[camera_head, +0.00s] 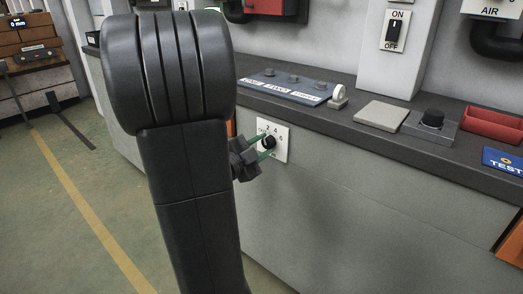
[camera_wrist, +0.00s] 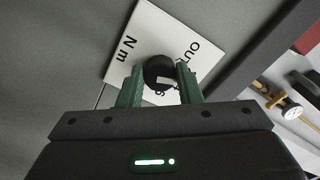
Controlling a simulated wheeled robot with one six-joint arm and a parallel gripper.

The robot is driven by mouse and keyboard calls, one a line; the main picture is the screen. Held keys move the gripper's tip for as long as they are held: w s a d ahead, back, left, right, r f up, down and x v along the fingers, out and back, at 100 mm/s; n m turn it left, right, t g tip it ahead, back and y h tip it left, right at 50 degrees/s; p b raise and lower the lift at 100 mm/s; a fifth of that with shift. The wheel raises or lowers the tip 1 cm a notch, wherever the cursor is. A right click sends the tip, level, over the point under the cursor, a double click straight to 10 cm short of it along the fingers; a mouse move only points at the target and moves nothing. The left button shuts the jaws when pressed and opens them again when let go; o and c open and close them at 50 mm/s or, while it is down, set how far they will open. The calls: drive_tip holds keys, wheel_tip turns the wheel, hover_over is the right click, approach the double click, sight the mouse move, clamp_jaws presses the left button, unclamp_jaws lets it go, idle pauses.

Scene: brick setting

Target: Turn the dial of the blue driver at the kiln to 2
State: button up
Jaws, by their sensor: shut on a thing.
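A small black dial (camera_head: 268,142) sits on a white plate (camera_head: 279,132) with numbers, on the grey front of the bench. In the wrist view, the dial (camera_wrist: 157,70) has a white mark on its side nearer my gripper, and the plate (camera_wrist: 143,28) shows "N m" and "OUT". My gripper (camera_wrist: 160,76) is shut on the dial, with one green finger on each side. It also shows in the head view (camera_head: 264,147), beside my dark arm. The numbers are too small and partly covered to tell which one the mark points at. I cannot make out a blue driver.
An ON/OFF switch (camera_head: 395,30) is behind. The floor at left is open.

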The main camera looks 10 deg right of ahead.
idle(0.4)
drive_tip(key=o, duration=1)
drive_tip(key=shift+c, duration=0.2)
drive_tip(key=shift+a, duration=0.1)
drive_tip(key=p+v, duration=0.3)
drive_tip(key=v, duration=1)
drive_tip(key=shift+s+a, duration=0.2)
drive_tip(key=shift+s, duration=0.05)
drive_tip(key=b+x, duration=0.3)
drive_tip(key=x, duration=1)
drive_tip(key=shift+w+d, duration=0.3)
drive_tip(key=shift+a, duration=0.1)
